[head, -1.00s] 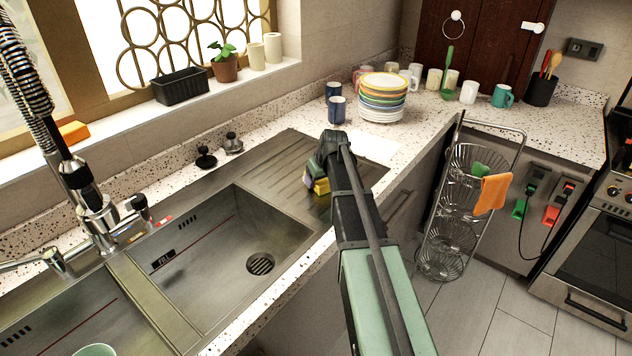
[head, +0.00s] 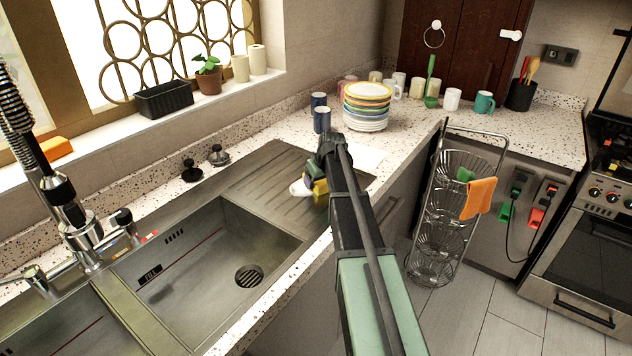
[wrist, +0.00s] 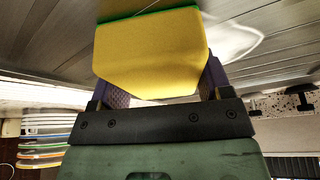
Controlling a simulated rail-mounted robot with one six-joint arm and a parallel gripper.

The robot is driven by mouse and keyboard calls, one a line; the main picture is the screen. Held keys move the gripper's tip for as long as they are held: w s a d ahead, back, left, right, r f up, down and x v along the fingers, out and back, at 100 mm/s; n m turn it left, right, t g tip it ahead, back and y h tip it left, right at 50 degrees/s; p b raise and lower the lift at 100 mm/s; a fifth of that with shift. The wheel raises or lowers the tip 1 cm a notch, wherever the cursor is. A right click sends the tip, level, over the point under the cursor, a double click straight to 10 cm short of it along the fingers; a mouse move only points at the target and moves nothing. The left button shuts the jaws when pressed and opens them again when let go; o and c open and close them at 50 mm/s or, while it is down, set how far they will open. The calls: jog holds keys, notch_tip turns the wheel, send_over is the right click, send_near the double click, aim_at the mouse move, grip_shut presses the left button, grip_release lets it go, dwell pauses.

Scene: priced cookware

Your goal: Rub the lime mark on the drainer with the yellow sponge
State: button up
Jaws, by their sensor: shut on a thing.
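The yellow sponge (head: 320,187) is in my gripper (head: 317,184), over the ribbed steel drainer (head: 260,190) right of the sink bowl. In the wrist view, the yellow sponge (wrist: 150,55) is gripped between the two purple-sided jaws of my gripper (wrist: 160,88), its thin green side facing the drainer (wrist: 45,55). The lime mark (head: 298,188) is a whitish patch just left of the sponge. It also shows in the wrist view (wrist: 240,38), beside and partly behind the sponge. I cannot tell whether the sponge touches the drainer.
Two blue mugs (head: 321,119) and a stack of plates (head: 367,122) stand on the counter behind the drainer. The sink bowl (head: 205,265) is left. A wire basket rack (head: 442,215) stands right of my arm. Two dark plugs (head: 191,170) sit at the drainer's back edge.

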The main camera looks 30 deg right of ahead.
aim_at(290, 193)
jog(key=d, duration=0.1)
jog(key=w+d, duration=0.1)
jog(key=d, duration=0.1)
jog(key=shift+w, duration=0.2)
jog(key=shift+w+a, duration=0.4)
jog(key=shift+w, duration=0.4)
jog(key=shift+s+a, duration=0.55)
jog(key=shift+a, duration=0.7)
jog(key=shift+s+a, duration=0.55)
jog(key=shift+a, duration=0.7)
jog(key=shift+s+a, duration=0.55)
jog(key=shift+a, duration=0.7)
jog(key=shift+s+a, duration=0.45)
jog(key=shift+a, duration=0.4)
jog(key=shift+s+a, duration=0.45)
jog(key=shift+a, duration=0.4)
jog(key=shift+w+a, duration=0.3)
jog(key=shift+w, duration=0.2)
jog(key=shift+w+a, duration=0.25)
jog(key=shift+w, duration=0.25)
jog(key=shift+w+d, duration=0.8)
jog(key=shift+d, duration=1.05)
jog(key=shift+w+d, duration=0.85)
jog(key=shift+d, duration=0.95)
jog(key=shift+w+d, duration=0.8)
jog(key=shift+d, duration=1.05)
